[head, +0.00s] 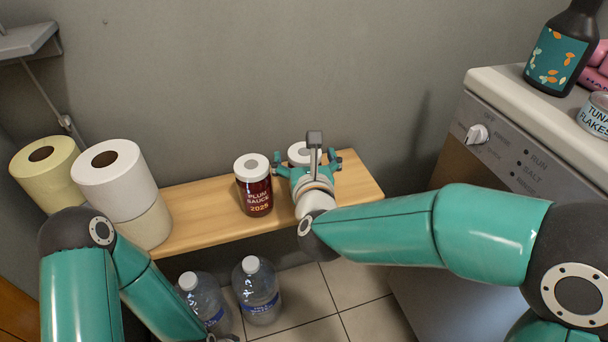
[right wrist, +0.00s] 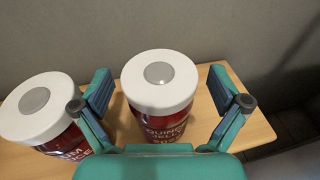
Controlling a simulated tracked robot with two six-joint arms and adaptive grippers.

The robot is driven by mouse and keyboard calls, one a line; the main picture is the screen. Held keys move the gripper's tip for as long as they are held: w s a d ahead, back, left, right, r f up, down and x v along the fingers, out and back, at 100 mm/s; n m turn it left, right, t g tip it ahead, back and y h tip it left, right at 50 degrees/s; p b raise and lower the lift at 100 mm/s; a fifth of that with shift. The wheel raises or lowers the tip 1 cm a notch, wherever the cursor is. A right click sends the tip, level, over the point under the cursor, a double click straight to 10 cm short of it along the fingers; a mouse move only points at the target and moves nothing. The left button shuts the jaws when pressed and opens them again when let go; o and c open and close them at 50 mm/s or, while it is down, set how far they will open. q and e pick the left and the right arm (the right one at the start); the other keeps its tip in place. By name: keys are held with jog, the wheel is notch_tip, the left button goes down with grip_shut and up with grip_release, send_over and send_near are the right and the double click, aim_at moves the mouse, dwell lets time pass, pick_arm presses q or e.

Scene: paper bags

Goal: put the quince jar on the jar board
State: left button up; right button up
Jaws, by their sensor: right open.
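The quince jar, with a white lid and dark red label, stands upright on the wooden board (head: 205,215). In the right wrist view the quince jar (right wrist: 160,100) is between the fingers of my right gripper (right wrist: 160,88), with a gap on either side. In the head view my right gripper (head: 306,162) hides most of the quince jar (head: 297,153), leaving mainly its lid in sight. The right gripper is open. My left arm points down at the lower left, and its gripper is out of frame.
A plum sauce jar (head: 254,187) stands just left of the quince jar. Paper rolls (head: 115,180) are stacked at the board's left. Water bottles (head: 258,290) stand on the floor below. An appliance (head: 520,120) stands at right, bearing a dark bottle (head: 556,60) and a tuna tin (head: 596,115).

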jog(key=c, duration=1.7)
jog(key=shift+r, duration=0.15)
jog(key=shift+c, duration=0.9)
jog(key=shift+w+r, duration=0.1)
